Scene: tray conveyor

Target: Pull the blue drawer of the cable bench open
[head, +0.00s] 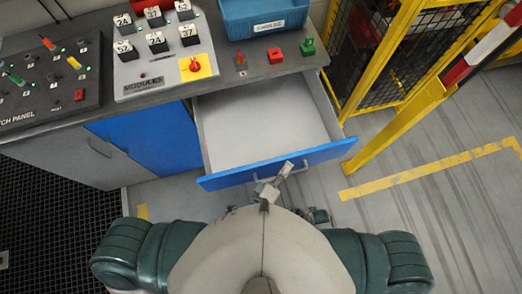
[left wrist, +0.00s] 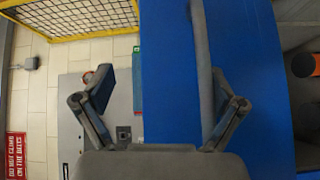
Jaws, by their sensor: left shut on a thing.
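The drawer with the blue front (head: 325,152) stands pulled out from the cable bench, its pale grey inside (head: 265,120) bare and empty. A grey handle bar runs along the front; in the left wrist view the handle (left wrist: 202,60) stands against the blue panel (left wrist: 250,80). My left gripper (head: 284,169) is at the drawer front, shut on the handle. In the left wrist view my left gripper (left wrist: 160,105) has the bar beside its right finger; the exact contact is hard to see. My right gripper cannot be made out.
The bench top holds a patch panel (head: 45,75), a module panel (head: 150,68), a blue bin (head: 262,18) and small red and green blocks. A yellow mesh guard (head: 385,60) and post stand close right of the drawer. Floor at the right is clear.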

